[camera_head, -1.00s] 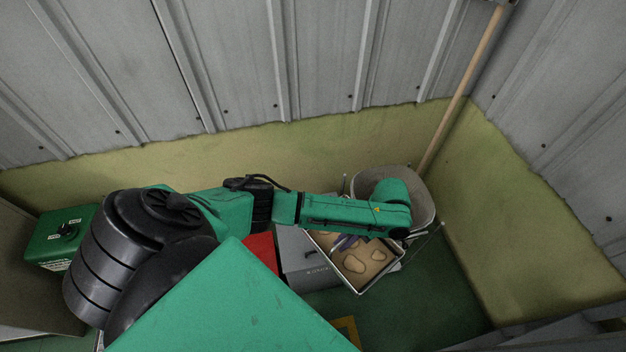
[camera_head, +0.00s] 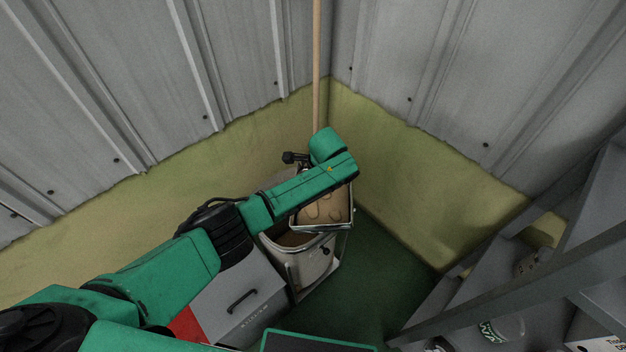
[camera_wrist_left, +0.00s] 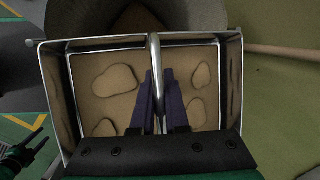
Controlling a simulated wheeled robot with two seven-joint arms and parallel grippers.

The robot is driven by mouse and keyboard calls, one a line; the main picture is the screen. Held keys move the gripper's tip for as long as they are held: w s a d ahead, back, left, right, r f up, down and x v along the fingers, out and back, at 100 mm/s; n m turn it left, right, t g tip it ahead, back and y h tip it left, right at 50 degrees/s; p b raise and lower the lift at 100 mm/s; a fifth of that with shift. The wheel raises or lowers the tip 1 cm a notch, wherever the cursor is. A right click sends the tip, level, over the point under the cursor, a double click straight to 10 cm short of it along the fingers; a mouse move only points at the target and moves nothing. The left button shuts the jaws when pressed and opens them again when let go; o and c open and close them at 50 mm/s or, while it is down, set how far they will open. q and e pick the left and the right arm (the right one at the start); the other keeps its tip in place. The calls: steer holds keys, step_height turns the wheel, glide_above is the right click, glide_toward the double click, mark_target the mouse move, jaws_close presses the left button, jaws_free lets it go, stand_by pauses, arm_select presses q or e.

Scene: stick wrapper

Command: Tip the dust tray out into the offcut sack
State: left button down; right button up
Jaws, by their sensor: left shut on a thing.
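The dust tray (camera_head: 321,228) is a metal-rimmed tray with a brown inside and several pale brown patches in it. It hangs above the far right part of the offcut sack (camera_head: 305,266), a pale, open-topped container, and looks tilted in the head view. In the left wrist view, the tray (camera_wrist_left: 195,38) fills the middle, and the sack (camera_wrist_left: 195,14) shows beyond its far edge. My left gripper (camera_wrist_left: 160,98) is shut on the tray's metal handle bar, with purple fingers either side. My forearm partly covers the tray in the head view.
A grey box (camera_head: 236,300) with a black handle stands left of the sack, with a red thing (camera_head: 187,327) beside it. A wooden pole (camera_head: 317,70) stands in the wall corner behind. Grey shelving (camera_head: 490,295) is at the right. Green floor (camera_head: 375,270) is clear between.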

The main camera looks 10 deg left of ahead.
arm_select(q)
steer(key=h, duration=0.2)
steer(key=a+f+h, duration=0.1)
steer(key=shift+s+a+f+h, duration=0.1)
steer(key=shift+a+f+h, duration=0.05)
steer(key=shift+f+h, duration=0.2)
steer(key=shift+t+h, duration=0.3)
steer(key=shift+h, duration=0.45)
arm_select(e)
steer(key=shift+r, duration=0.25)
arm_select(q)
steer(key=shift+a+r+h, duration=0.2)
steer(key=shift+a+h, duration=0.1)
steer(key=shift+h, duration=0.3)
steer(key=shift+a+n, duration=0.15)
steer(key=shift+n, duration=0.15)
steer(key=shift+a+r+h, duration=0.15)
steer(key=shift+h, duration=0.45)
arm_select(e)
steer(key=shift+a+r, duration=0.15)
steer(key=shift+a, duration=0.05)
